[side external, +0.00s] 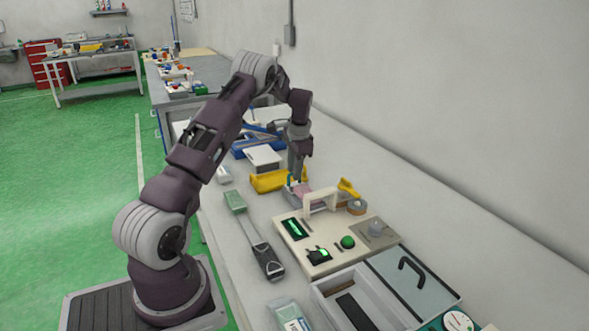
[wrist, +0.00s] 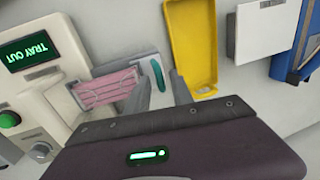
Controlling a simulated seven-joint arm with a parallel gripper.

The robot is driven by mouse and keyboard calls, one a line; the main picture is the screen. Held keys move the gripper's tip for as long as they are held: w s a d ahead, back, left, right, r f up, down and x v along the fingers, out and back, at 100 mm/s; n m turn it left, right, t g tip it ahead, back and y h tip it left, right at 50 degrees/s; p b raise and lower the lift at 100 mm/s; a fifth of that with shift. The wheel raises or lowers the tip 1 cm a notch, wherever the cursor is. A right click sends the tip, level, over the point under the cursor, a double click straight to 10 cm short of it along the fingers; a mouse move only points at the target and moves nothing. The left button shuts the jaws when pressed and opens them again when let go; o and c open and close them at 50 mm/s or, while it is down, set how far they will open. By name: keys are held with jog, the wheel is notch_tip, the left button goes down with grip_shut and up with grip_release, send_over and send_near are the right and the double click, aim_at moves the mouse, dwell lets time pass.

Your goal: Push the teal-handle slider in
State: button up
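The slider is a grey tray (wrist: 118,78) that stands out from the side of the cream machine (wrist: 50,85), with pleated pink masks (wrist: 106,87) in it. Its teal handle (wrist: 157,74) is on the tray's outer end, at right in the wrist view. My gripper (wrist: 162,77) is open, its two grey fingers apart, and the handle shows between their tips in the picture. I cannot tell whether they touch it. In the side view my gripper (side external: 298,178) points down at the tray's outer end, partly hiding the tray and handle.
The machine's screen (wrist: 30,47) reads "TRAY OUT". A yellow bin (wrist: 190,45) lies just beyond the handle, close to my right finger. A white box (wrist: 262,28) and a blue holder (wrist: 298,50) are farther right. A lidded grey case (side external: 375,290) sits in front of the machine.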

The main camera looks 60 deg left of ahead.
grip_shut()
dwell(1.2)
